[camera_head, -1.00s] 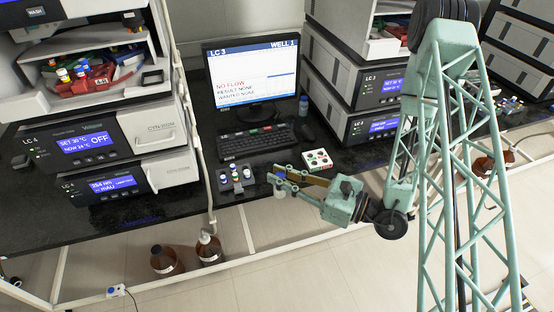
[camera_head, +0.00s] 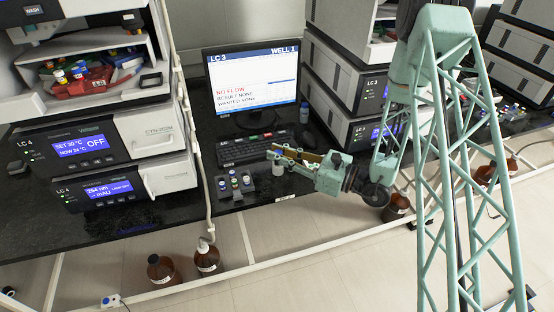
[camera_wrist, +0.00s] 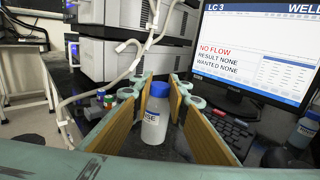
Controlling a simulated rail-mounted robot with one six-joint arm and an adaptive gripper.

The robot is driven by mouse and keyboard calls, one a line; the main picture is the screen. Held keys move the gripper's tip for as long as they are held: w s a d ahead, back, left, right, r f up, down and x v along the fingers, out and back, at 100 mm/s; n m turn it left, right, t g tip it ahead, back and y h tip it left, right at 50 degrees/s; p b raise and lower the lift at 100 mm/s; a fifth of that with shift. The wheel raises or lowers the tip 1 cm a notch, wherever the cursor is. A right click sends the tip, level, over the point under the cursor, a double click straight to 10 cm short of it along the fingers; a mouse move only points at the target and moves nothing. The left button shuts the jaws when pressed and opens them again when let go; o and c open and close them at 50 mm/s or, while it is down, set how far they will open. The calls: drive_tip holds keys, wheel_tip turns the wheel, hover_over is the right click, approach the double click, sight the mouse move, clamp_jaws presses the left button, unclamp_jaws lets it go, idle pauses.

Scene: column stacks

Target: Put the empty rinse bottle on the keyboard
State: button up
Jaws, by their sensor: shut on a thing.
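My gripper (camera_head: 273,156) is shut on a pale rinse bottle with a blue cap. In the wrist view the bottle (camera_wrist: 154,118) is upright between the wood-coloured pads of my gripper (camera_wrist: 160,105). Its label is partly readable and its body looks white, without visible liquid. In the head view only a pale bit of the bottle (camera_head: 277,169) shows under the fingers. The dark keyboard (camera_head: 240,149) lies in front of the monitor; my fingertips are at its right front side. The keyboard also shows in the wrist view (camera_wrist: 228,133), to the right of the bottle.
Another blue-capped bottle (camera_head: 304,112) stands right of the monitor (camera_head: 252,80); it also shows in the wrist view (camera_wrist: 306,130). A vial rack (camera_head: 236,186) stands in front of the keyboard. Instrument stacks (camera_head: 120,150) flank the bench. A hose hangs at the left.

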drive_tip(key=shift+w, duration=0.95)
drive_tip(key=shift+f, duration=0.1)
drive_tip(key=shift+f+b, duration=0.75)
drive_tip(key=shift+f, duration=1)
drive_tip(key=shift+f, duration=0.1)
drive_tip(key=o, duration=0.7)
drive_tip(key=shift+s, duration=0.1)
drive_tip(key=shift+p+v, duration=1)
drive_tip(key=shift+v, duration=4.9)
